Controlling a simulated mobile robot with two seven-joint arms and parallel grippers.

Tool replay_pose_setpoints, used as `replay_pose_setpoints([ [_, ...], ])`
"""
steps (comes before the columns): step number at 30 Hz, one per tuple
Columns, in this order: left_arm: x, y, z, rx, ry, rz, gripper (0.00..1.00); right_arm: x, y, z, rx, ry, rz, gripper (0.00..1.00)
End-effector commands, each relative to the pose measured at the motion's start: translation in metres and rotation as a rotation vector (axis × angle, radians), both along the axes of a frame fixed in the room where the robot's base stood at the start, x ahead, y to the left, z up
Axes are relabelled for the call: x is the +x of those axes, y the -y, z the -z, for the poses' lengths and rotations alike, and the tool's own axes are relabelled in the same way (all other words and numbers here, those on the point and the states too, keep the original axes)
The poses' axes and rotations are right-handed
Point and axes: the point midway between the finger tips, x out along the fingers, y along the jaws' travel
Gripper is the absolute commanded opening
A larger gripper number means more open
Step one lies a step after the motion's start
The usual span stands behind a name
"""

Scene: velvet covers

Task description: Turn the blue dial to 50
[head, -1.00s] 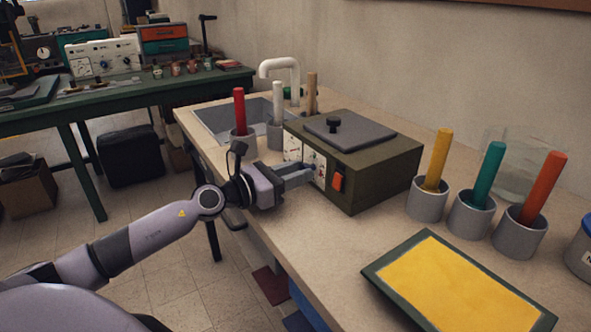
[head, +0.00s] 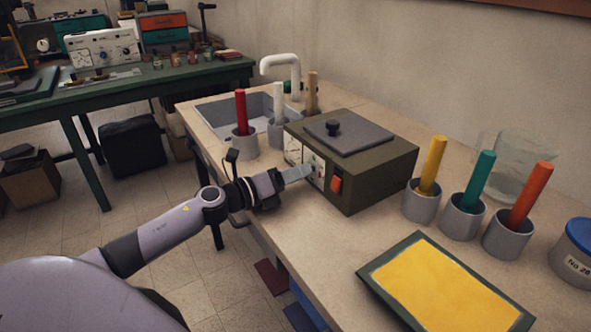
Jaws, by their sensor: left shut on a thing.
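A dark olive box (head: 367,177) with a grey lid and black knob stands on the bench, its white front panel (head: 292,149) facing my left arm. An orange-red switch (head: 336,185) is on the right of that front. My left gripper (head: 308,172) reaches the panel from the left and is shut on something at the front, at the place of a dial. The fingers hide the blue dial and its scale, so I cannot read its setting. My right gripper is not in view.
Cups with a yellow rod (head: 433,165), a teal rod (head: 477,180) and an orange rod (head: 530,195) stand right of the box. A yellow-filled tray (head: 440,292) lies in front. Red and white rods and a sink (head: 215,113) are behind left.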

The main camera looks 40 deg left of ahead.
Motion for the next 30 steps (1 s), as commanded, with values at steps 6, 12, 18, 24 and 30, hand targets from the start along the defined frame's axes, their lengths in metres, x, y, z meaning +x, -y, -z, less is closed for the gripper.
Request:
replay_pose_setpoints([
  [6,0.0000,0.0000,-0.0001,-0.058,-0.024,0.000,0.01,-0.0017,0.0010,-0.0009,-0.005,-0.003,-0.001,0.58],
  [12,0.0000,0.0001,0.0002,-0.075,-0.031,0.000,0.01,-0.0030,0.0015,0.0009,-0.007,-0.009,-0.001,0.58],
  [18,0.0000,0.0001,0.0004,-0.075,-0.031,0.000,0.01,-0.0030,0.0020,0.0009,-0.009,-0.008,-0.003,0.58],
  [24,0.0000,0.0000,0.0004,-0.074,-0.031,0.000,0.57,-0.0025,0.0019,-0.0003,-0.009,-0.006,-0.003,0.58],
  [30,0.0000,0.0000,0.0003,-0.073,-0.030,0.000,0.57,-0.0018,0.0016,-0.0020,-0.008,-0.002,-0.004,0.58],
])
